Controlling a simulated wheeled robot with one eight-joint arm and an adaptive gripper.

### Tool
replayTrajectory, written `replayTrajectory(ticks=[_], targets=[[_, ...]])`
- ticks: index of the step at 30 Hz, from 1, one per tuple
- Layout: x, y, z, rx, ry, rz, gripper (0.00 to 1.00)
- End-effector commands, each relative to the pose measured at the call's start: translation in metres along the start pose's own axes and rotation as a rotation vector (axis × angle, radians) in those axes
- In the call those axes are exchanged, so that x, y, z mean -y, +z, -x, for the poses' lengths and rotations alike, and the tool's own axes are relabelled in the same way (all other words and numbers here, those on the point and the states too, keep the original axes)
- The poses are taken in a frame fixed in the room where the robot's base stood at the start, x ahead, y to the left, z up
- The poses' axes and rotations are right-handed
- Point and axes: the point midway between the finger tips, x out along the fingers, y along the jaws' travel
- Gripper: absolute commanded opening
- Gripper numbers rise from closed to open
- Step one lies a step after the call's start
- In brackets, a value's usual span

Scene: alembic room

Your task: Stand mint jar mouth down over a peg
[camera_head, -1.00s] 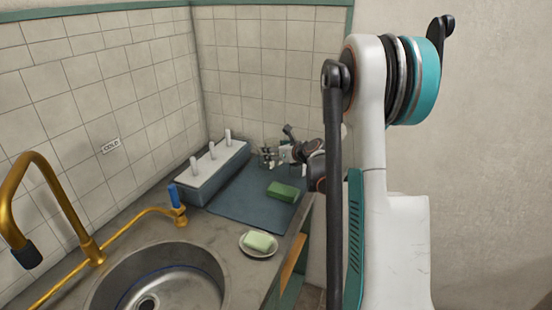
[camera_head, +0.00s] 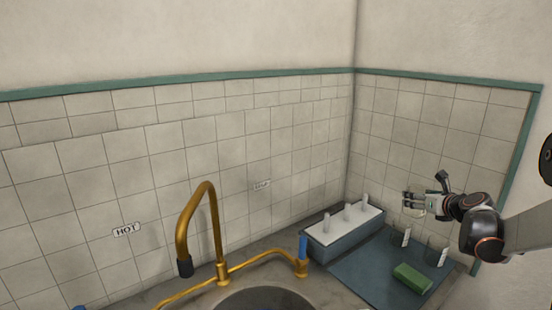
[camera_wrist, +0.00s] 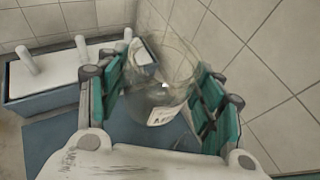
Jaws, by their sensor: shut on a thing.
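My gripper (camera_head: 412,203) is at the right in the head view, raised above the mat near the tiled wall. In the wrist view its two green-padded fingers (camera_wrist: 163,88) are shut on a clear glass jar (camera_wrist: 160,62) with a white label. The peg rack (camera_head: 320,238), a blue-grey box with a white top, stands left of my gripper. Three white upright pegs, among them the middle peg (camera_head: 347,211), rise from it and show bare. The rack also shows at left in the wrist view (camera_wrist: 40,104).
Two labelled glass jars, one (camera_head: 405,238) behind the other (camera_head: 438,255), stand on the blue mat (camera_head: 360,268). A green sponge (camera_head: 412,278) lies in front of them. A brass faucet (camera_head: 207,225) and a blue-handled tap (camera_head: 302,250) stand left, by the sink (camera_head: 265,300).

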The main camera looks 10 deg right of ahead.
Motion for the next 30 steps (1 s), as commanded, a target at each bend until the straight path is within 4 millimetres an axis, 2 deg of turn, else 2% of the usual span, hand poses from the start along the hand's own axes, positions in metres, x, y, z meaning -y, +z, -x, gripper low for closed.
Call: replayTrajectory(ticks=[5, 11, 15, 21, 25, 30], targets=[[-0.058, -0.009, 0.0, -0.001, 0.051, 0.021, 0.28], [-0.147, -0.028, 0.011, -0.001, 0.13, 0.054, 0.28], [-0.208, -0.043, 0.026, -0.001, 0.187, 0.077, 0.28], [-0.282, -0.067, 0.056, 0.0, 0.262, 0.11, 0.28], [-0.313, -0.079, 0.072, 0.0, 0.296, 0.123, 0.28], [-0.332, -0.087, 0.084, 0.001, 0.319, 0.132, 0.28]])
